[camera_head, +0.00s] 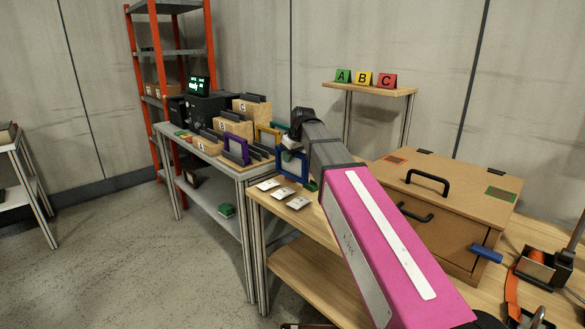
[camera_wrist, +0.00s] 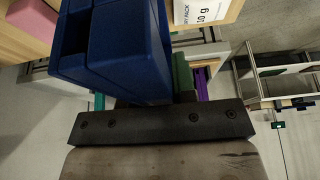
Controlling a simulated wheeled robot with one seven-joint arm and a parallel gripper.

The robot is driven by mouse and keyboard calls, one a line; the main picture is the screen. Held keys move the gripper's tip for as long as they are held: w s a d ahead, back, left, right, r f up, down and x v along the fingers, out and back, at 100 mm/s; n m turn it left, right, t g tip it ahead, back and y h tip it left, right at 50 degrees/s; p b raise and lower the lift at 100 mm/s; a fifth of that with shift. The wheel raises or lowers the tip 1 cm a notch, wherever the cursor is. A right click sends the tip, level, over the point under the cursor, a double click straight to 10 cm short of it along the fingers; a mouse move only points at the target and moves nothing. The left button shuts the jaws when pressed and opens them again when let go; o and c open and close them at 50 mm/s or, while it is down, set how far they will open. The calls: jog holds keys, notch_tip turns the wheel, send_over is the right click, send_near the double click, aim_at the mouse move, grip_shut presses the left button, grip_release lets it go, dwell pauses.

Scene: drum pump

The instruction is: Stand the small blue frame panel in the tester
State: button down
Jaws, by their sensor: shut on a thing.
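My gripper (camera_head: 291,144) is shut on the small blue frame panel (camera_head: 305,167), which hangs upright over the near end of the left bench. In the wrist view, the panel's blue bars (camera_wrist: 125,50) rise large and close from the dark gripper body; the fingertips are hard to make out there. A dark unit with a lit green screen (camera_head: 199,85) stands at the back of the left bench and looks like the tester. A purple frame panel (camera_head: 236,150) stands in dark slotted holders, left of my gripper. A yellow frame panel (camera_head: 263,131) stands behind it.
Wooden blocks lettered A, B and C (camera_head: 252,110) stand on the left bench (camera_head: 238,175). White cards (camera_head: 283,192) lie on the near wooden table. A brown lidded box (camera_head: 445,190) with black handles stands right of my arm. Coloured A, B, C signs (camera_head: 364,79) stand on a shelf behind.

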aim_at(290, 171)
jog(key=shift+w+d+f, duration=0.35)
jog(key=shift+w, duration=0.05)
jog(key=shift+f, duration=1.95)
jog(key=shift+f, duration=0.15)
jog(key=c, duration=0.9)
grip_release()
